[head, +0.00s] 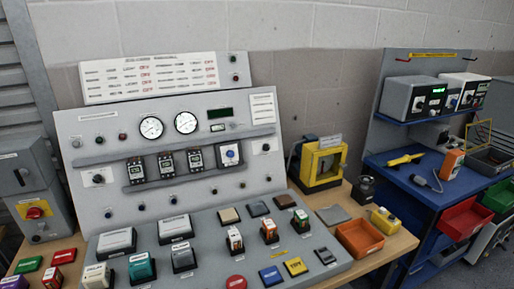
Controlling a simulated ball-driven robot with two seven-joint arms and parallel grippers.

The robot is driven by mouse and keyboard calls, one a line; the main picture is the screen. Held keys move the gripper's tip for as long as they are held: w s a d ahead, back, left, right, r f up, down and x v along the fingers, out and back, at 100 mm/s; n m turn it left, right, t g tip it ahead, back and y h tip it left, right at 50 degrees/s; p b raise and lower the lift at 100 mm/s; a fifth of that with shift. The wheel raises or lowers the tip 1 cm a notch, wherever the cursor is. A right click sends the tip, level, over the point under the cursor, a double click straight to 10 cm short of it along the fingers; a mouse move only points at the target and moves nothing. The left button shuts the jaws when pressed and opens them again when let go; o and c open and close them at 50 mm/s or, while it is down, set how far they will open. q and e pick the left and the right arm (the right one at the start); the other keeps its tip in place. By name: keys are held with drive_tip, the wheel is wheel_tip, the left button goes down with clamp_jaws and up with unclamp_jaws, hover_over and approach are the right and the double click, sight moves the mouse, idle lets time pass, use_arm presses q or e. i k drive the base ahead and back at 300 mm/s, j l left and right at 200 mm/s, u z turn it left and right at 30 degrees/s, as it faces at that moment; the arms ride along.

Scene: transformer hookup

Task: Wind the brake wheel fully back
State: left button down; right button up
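I cannot make out a brake wheel for certain in the head view. A yellow-framed unit (322,166) stands on the wooden bench just right of the grey panel, with a dark part at its left side; whether it carries a wheel is too small to tell. A grey box (28,185) at the left edge bears a red knob on a yellow plate (34,211). Neither of my grippers shows in this view, so their state is hidden.
A grey control panel (100,152) with two round gauges fills the middle, and several blocks stand on its sloped desk. An orange tray (360,238) and a yellow block (385,220) lie right on the wooden bench. A blue workbench (400,185) with instruments stands further right.

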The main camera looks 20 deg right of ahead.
sight(365, 181)
drive_tip(key=z, duration=1.65)
drive_tip(key=i+l, duration=0.1)
